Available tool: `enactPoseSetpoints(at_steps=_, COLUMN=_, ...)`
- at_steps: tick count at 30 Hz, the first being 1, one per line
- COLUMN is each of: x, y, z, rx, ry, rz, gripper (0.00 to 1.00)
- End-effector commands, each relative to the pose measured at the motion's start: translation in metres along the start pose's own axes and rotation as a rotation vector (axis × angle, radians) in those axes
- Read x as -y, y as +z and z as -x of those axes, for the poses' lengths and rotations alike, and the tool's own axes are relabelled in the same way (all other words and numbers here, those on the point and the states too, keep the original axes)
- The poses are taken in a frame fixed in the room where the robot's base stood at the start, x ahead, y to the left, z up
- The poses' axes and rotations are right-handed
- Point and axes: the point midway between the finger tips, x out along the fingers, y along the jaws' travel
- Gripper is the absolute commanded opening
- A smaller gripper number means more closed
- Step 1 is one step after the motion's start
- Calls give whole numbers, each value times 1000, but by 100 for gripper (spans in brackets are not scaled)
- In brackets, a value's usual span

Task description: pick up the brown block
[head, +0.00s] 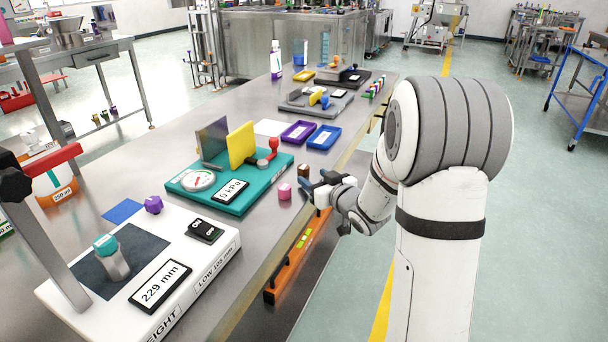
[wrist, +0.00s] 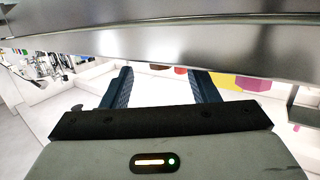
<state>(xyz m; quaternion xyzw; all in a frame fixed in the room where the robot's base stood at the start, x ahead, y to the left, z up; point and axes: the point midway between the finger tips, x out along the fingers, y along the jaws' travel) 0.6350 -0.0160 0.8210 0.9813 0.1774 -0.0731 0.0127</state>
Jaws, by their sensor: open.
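The brown block (head: 303,172) is small and stands near the edge of the long metal table, just right of the teal tray. A pink block (head: 284,191) stands a little nearer to the camera. My gripper (head: 306,198) is at the table's right edge, close to both blocks, its fingers pointing left over the table. It is open and empty, and the brown block is not between its fingers. In the wrist view my two blue fingers (wrist: 160,88) are spread apart. Small coloured things show beyond them, partly cut off by the metal table edge; I cannot tell which is the brown block.
The teal tray (head: 258,192) holds a dial, a yellow panel and a red-handled thing. A white height gauge (head: 215,238) stands at the front left. Purple (head: 298,131) and blue (head: 324,137) trays lie farther back. An orange level (head: 282,280) is below the table edge.

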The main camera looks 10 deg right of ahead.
Motion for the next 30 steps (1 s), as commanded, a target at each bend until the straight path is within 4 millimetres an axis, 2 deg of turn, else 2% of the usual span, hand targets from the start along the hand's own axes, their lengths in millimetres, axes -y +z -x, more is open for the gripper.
enactPoseSetpoints(at_steps=12, x=1, y=-6, z=-56, rx=2, ry=0, rz=2, gripper=54)
enactPoseSetpoints(at_steps=16, x=1, y=-7, z=-62, rx=1, ry=1, rz=1, gripper=54)
enactPoseSetpoints(at_steps=22, x=0, y=-7, z=-62, rx=1, ry=3, rz=1, gripper=54)
enactPoseSetpoints(at_steps=30, x=0, y=-7, z=-62, rx=1, ry=3, rz=1, gripper=32)
